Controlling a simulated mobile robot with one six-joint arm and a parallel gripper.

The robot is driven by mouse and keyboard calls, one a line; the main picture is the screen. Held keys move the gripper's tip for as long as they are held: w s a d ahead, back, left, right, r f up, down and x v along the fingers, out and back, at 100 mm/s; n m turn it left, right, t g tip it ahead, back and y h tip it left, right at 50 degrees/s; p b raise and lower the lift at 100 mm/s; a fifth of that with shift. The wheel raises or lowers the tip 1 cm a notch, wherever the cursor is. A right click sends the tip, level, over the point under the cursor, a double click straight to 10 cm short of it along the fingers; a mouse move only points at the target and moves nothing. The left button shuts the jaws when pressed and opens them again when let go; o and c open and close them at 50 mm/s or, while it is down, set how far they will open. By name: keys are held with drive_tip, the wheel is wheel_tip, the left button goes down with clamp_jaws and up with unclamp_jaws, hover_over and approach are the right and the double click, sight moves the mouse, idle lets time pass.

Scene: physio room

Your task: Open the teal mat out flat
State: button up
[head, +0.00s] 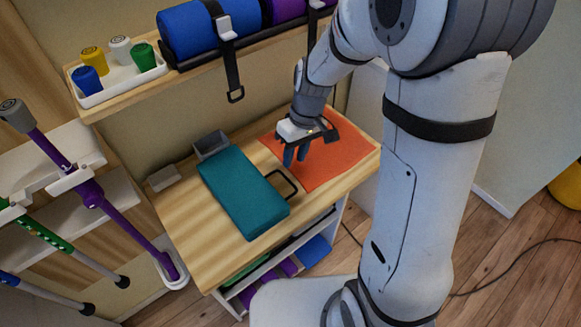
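The teal mat (243,192) lies folded into a thick rectangular block on the wooden table (185,218). A black loop (284,184) sticks out at its right side, like a handle. My gripper (295,160) points down above the orange sheet, to the upper right of the teal mat and apart from it in the picture. Its two dark blue fingers look close together, with nothing seen between them; how far apart they are is unclear from this angle.
A flat orange sheet (335,158) covers the table's right part. A grey box (211,145) and a small grey block (163,178) stand behind the teal mat. A shelf above holds blue rolls (190,30) with a hanging black strap (232,75). Crutches (95,195) stand at left.

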sight(289, 180)
drive_tip(key=x, duration=0.7)
drive_tip(key=shift+c, duration=0.4)
clamp_jaws()
drive_tip(key=shift+r, duration=0.1)
